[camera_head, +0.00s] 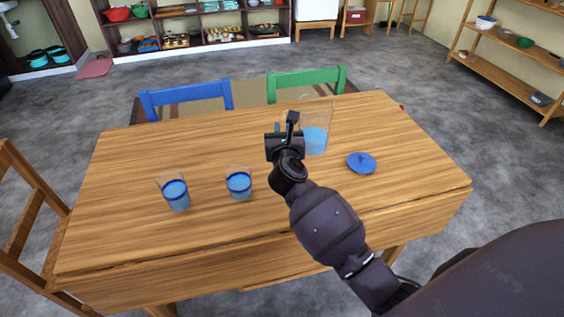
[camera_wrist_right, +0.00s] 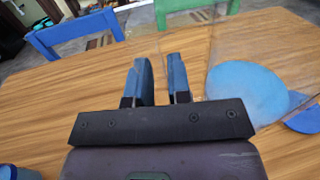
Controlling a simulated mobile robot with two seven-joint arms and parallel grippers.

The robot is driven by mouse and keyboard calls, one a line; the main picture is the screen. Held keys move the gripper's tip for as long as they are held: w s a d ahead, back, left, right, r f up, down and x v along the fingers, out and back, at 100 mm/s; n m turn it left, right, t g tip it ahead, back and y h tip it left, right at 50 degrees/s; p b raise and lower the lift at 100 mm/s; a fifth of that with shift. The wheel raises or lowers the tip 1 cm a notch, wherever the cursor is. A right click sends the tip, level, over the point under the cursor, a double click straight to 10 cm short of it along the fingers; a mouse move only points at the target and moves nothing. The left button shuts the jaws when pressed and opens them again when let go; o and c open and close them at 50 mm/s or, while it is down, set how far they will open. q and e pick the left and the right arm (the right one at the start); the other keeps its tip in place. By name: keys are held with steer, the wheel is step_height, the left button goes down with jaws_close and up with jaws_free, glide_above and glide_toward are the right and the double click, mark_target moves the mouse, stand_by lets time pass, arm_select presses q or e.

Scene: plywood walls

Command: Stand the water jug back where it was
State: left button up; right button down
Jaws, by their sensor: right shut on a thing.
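The clear water jug (camera_head: 315,138), with blue water low inside it, is at the far middle-right of the table (camera_head: 130,170). It looks upright; I cannot tell whether its base touches the wood. My right gripper (camera_head: 283,128) is at its left side, shut on the jug, probably by its clear handle, which hardly shows. In the right wrist view the fingers (camera_wrist_right: 160,75) stand a little apart, and the jug's blue water (camera_wrist_right: 243,88) is right of them. My left gripper is out of view.
Two glasses of blue water (camera_head: 176,193) (camera_head: 238,184) stand left of my right arm. A blue lid (camera_head: 361,163) lies right of the jug. Blue (camera_head: 187,95) and green (camera_head: 307,80) chairs stand behind the table. The table's left side is clear.

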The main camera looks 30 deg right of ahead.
step_height(320, 180, down, 11)
steer(key=b, duration=0.4)
steer(key=shift+r, duration=0.35)
steer(key=shift+f, duration=0.25)
steer(key=c, duration=1.1)
jaws_free()
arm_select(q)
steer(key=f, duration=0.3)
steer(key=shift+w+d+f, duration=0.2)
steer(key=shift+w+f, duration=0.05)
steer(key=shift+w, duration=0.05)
arm_select(e)
steer(key=shift+o, duration=0.2)
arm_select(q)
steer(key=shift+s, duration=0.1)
arm_select(e)
steer(key=shift+r, duration=0.1)
